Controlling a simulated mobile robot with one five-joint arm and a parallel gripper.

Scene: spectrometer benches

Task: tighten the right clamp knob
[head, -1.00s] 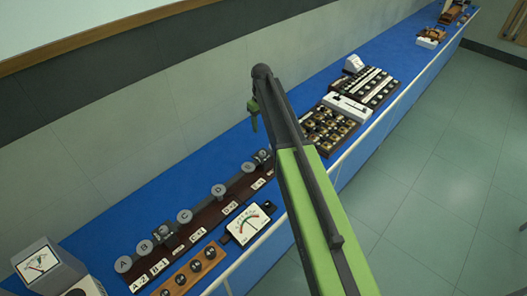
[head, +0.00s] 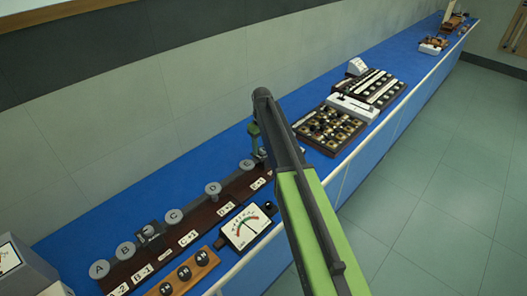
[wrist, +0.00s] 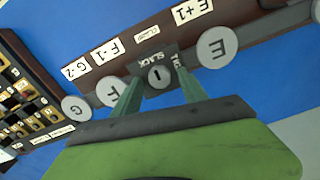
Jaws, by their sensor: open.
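The right clamp knob (wrist: 156,77) is a small dark round knob with a pale line across it, on a dark block marked SLACK between discs E and F. In the wrist view it lies between the tips of my open gripper (wrist: 160,88). I cannot tell whether the fingers touch it. In the head view my gripper (head: 255,142) hangs over the far end of the dark rail (head: 205,218), and my arm hides most of that end. The other clamp (head: 148,232) sits between discs B and C.
Disc E (wrist: 217,47) and disc F (wrist: 111,91) flank the clamp closely, with disc G (wrist: 76,108) beyond. A dial meter (head: 248,226) and a wooden strip of black knobs (head: 184,273) stand in front of the rail. A board of brass parts (head: 330,130) lies farther along the blue bench.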

